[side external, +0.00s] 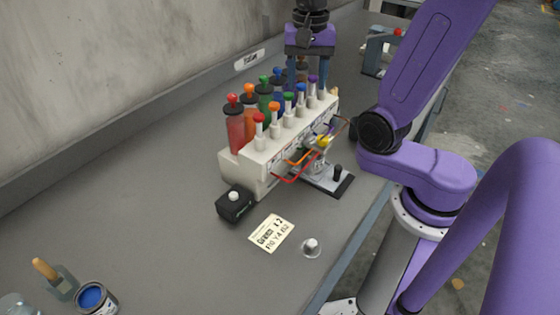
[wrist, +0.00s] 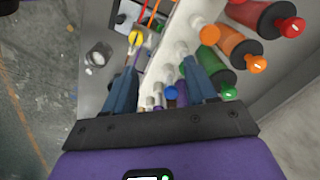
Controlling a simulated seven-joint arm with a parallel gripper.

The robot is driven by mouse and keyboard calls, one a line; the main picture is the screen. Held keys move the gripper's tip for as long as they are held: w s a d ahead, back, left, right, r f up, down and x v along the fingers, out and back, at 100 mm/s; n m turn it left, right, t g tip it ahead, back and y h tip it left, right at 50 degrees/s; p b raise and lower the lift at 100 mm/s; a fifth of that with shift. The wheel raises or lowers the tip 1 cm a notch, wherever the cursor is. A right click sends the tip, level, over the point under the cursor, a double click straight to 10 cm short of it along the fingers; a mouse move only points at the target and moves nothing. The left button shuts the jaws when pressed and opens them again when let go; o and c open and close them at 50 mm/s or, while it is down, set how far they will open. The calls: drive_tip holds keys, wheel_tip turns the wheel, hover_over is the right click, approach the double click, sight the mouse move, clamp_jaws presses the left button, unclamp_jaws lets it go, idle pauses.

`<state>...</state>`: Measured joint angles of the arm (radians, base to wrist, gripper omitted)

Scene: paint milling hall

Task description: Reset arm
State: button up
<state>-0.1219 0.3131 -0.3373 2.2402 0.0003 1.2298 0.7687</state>
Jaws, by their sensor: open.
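My gripper (side external: 309,70) is above the far end of a white dispenser (side external: 262,165) that holds a row of coloured bottles. Several bottles, including a red bottle (side external: 235,130), stand along the back of the dispenser, with small coloured knobs in front. The far bottles are partly hidden behind the fingers. My purple arm reaches in from the right.
A black box with a white button (side external: 235,203), a written card (side external: 271,233) and a small clear dish (side external: 311,246) lie in front of the dispenser. A blue paint can (side external: 96,299) stands at the lower left. The bench's left middle is clear; a wall runs behind.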

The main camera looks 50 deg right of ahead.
drive_tip(key=s+a+f+n, duration=0.3)
drive_tip(key=s+n, duration=0.5)
drive_tip(key=n, duration=0.3)
drive_tip(key=s+a+f+n, duration=0.4)
drive_tip(key=s+n, duration=0.4)
drive_tip(key=n, duration=0.4)
drive_tip(key=shift+a+n, duration=0.15)
drive_tip(key=shift+n, duration=0.15)
drive_tip(key=shift+f, duration=0.1)
